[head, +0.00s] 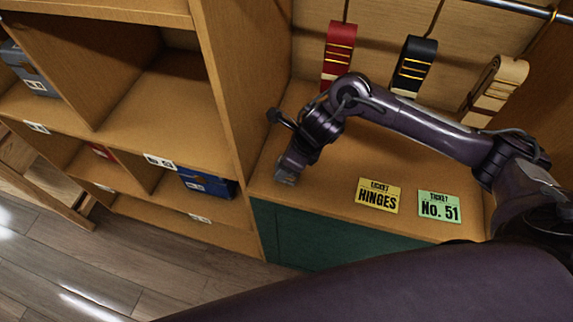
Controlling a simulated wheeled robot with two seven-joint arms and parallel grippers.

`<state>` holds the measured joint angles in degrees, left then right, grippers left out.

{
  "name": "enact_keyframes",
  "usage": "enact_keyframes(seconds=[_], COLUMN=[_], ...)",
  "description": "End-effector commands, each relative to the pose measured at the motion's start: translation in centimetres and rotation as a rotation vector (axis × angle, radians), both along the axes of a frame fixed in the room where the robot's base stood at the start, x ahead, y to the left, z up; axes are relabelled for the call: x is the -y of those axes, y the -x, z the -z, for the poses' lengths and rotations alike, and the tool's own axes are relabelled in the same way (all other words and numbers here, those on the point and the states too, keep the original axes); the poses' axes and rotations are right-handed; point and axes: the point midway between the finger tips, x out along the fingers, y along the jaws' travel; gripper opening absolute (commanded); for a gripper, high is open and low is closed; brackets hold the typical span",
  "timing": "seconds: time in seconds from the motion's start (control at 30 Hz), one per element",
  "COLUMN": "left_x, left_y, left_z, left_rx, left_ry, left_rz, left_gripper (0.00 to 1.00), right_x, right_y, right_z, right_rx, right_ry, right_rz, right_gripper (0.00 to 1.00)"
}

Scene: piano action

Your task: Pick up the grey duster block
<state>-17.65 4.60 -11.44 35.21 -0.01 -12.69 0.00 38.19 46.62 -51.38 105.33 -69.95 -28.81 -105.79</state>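My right gripper (289,170) is on the arm that comes in from the right. It points down at the left end of the wooden bench top (330,200). A small grey patch shows at its tips, low over or at the bench surface. I cannot tell whether this is the grey duster block or the fingertips themselves. The finger gap is not clear from this angle. No other grey block shows on the bench, though my arm hides part of it. My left gripper is out of view.
A yellow HINGES ticket (379,196) and a green No. 51 ticket (439,207) lie on the bench. Red (339,55), black (415,66) and cream (494,91) strapped pieces hang behind. A wooden partition (235,80) and shelves with a blue box (207,184) stand left.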

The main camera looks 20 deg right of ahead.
Motion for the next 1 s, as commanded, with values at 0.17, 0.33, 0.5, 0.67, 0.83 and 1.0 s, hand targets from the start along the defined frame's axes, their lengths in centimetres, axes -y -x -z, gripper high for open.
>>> enact_keyframes(seconds=[0.17,0.33,0.5,0.67,0.83,1.0], left_x=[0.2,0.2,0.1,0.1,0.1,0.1], left_y=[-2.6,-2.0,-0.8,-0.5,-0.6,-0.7], left_z=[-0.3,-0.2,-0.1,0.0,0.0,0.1], left_rx=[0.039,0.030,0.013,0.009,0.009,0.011], left_ry=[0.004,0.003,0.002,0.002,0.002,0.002], left_rz=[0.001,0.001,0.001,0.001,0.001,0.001], left_gripper=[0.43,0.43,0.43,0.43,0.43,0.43], right_x=[-0.1,-0.1,-0.1,-0.1,-0.1,-0.1], right_y=[-0.1,-0.1,-0.1,-0.1,-0.1,-0.1], right_z=[0.2,0.2,0.1,0.1,0.0,-0.6], right_rx=[0.001,0.001,0.001,0.002,0.002,0.004], right_ry=[0.000,0.000,0.000,-0.001,-0.001,-0.003], right_rz=[0.000,0.000,0.000,0.000,0.000,-0.001], right_gripper=[0.60,0.46,0.23,0.10,0.10,0.10])
